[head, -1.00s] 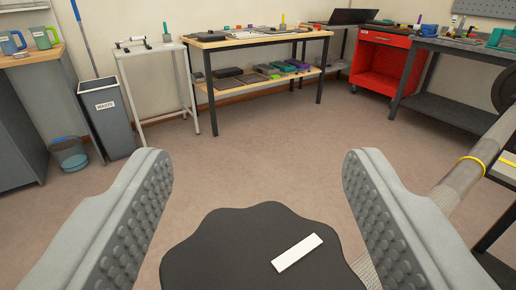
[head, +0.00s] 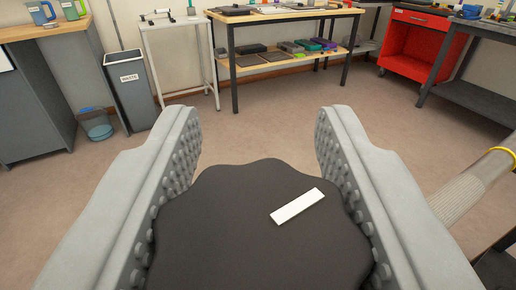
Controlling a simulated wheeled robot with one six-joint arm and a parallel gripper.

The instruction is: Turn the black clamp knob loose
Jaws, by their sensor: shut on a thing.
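The black clamp knob (head: 235,235) is large, with a wavy lobed rim, and fills the lower middle of the view. A white bar mark (head: 297,206) lies slantwise on its face, right end higher. My gripper (head: 258,140) has its two grey, studded fingers on either side of the knob, and their pads meet its left and right rims. The gripper is shut on the knob. The knob's underside and whatever it is mounted on are hidden.
A grey ridged bar with a yellow ring (head: 475,188) runs close by on the right. Beyond it are a grey workbench (head: 480,100) and a red cabinet (head: 420,50). A waste bin (head: 132,90) and tables stand at the back; the floor between is clear.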

